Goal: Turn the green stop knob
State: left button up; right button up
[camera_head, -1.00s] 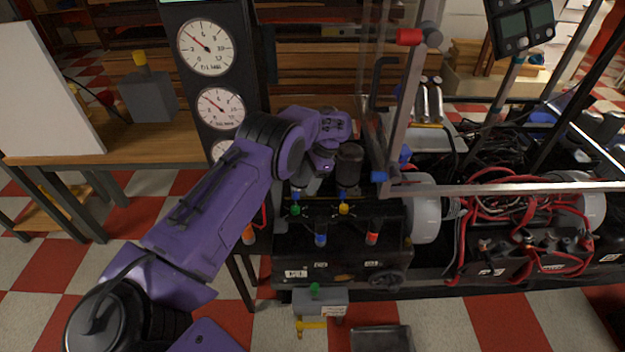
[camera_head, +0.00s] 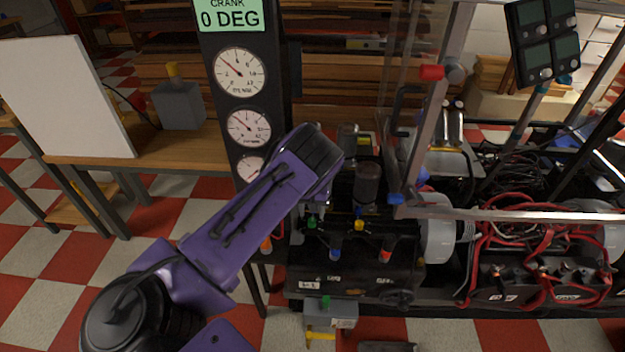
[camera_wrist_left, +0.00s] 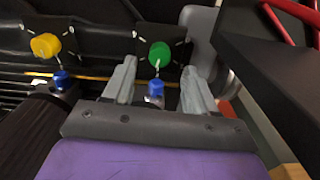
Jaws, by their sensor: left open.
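A green knob (camera_head: 312,222) sits at the left of the black machine block, with a yellow knob (camera_head: 359,225) to its right. In the left wrist view, a green knob (camera_wrist_left: 160,54) with white marks around it lies ahead of my left gripper (camera_wrist_left: 159,85). The two grey fingers are open and empty, apart from the knob. A small blue-topped fitting (camera_wrist_left: 156,90) shows between the fingers. A yellow knob (camera_wrist_left: 45,45) is at the left there. In the head view my purple forearm hides the left fingers. My right gripper is not in view.
A blue knob (camera_head: 335,255) and a red knob (camera_head: 385,256) sit lower on the block. A gauge post (camera_head: 238,72) stands behind my arm, its display reading 0 DEG. A clear panel frame (camera_head: 425,130) and red wiring (camera_head: 520,240) are at the right.

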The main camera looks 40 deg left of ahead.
aim_at(312, 220)
pick_arm(q)
notch_tip(312, 220, down, 4)
jog(key=shift+f, duration=0.1)
jog(key=c, duration=1.1)
jog(key=shift+o, duration=0.2)
jog(key=shift+n+b, duration=0.65)
jog(key=shift+n, duration=0.85)
jog(key=shift+d, duration=0.1)
jog(key=o, duration=1.1)
jog(key=shift+c, duration=0.2)
